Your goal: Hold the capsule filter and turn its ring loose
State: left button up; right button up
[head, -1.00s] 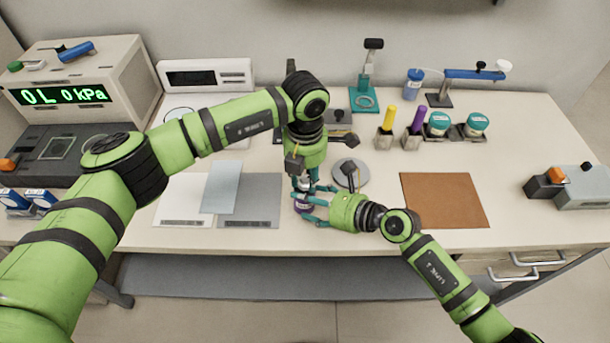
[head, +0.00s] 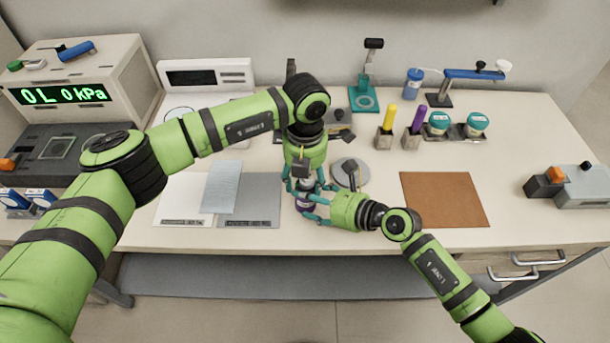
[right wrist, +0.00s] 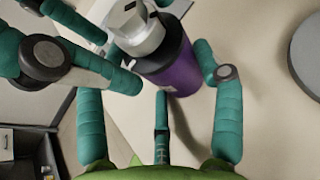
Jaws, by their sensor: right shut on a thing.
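The capsule filter stands upright near the table's front edge, with its purple body (head: 304,206) and pale ring (right wrist: 138,30) at the top. In the right wrist view the purple body (right wrist: 178,68) is seen close up. My right gripper (head: 311,203) comes from the right and is shut on the body low down. My left gripper (head: 302,186) points down from above, its fingers spread around the filter's top. They look open and apart from the ring, though they partly hide it in the head view.
A grey round disc (head: 350,174) lies just right of the filter. Grey (head: 262,200) and white (head: 178,192) mats lie left of it, a brown mat (head: 443,200) right. A teal stand (head: 364,98) and purple-handled tool (head: 416,125) stand behind.

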pick_arm(q)
jog(key=shift+w+d+r, duration=0.1)
jog(key=shift+r, duration=0.3)
notch_tip(320, 180, up, 11)
jog(key=shift+r, duration=0.2)
jog(key=f+m, duration=0.1)
jog(key=f, duration=0.3)
jog(key=f+m, duration=0.1)
jog(key=f, duration=0.3)
jog(key=f+m, duration=0.1)
jog(key=f, duration=0.3)
jog(key=shift+w+d, duration=0.25)
